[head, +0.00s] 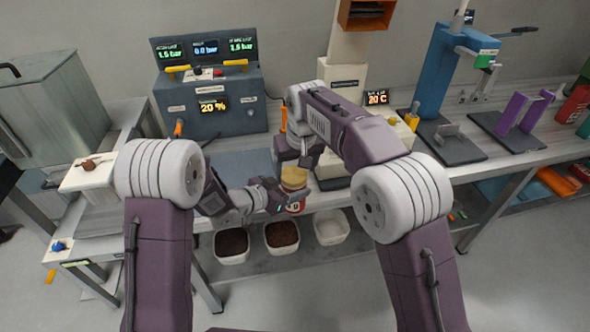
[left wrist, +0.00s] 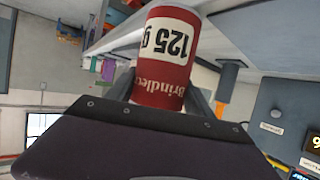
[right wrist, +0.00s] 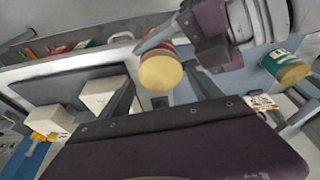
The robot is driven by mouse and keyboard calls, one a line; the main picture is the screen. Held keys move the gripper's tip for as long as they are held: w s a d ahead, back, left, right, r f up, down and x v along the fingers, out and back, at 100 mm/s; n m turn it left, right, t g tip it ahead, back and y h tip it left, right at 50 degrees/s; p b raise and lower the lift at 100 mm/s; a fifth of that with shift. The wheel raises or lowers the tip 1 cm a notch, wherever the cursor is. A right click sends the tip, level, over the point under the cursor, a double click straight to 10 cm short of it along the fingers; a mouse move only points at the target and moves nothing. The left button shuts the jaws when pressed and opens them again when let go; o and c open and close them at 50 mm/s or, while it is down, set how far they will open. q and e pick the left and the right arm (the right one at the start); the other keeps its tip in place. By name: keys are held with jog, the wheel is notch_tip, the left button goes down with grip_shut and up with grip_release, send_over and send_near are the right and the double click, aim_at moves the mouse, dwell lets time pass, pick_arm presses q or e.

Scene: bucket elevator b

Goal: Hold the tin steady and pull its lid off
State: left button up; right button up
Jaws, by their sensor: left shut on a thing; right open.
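The tin (head: 296,203) is red with a white label and a tan-gold lid (head: 293,175). My left gripper (head: 283,197) is shut around its red body. In the left wrist view the tin (left wrist: 166,60) shows "125 g" upside down between the fingers. My right gripper (head: 298,163) is open above the tin. In the right wrist view the lid (right wrist: 160,72) faces the camera between the spread right fingers. The lid is on the tin. Whether either right finger touches it I cannot tell.
White bins (head: 282,236) with dark and pale contents sit on the shelf below. A grey control box (head: 210,100) with displays stands behind left. A blue press (head: 440,70) stands at the right. A green tin with a gold lid (right wrist: 286,66) shows in the right wrist view.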

aim_at(295, 176)
jog(key=shift+x, duration=1.1)
jog(key=c, duration=1.2)
jog(key=shift+r, duration=0.25)
jog(key=shift+r, duration=0.95)
notch_tip(295, 176, up, 3)
jog(key=shift+r, duration=0.5)
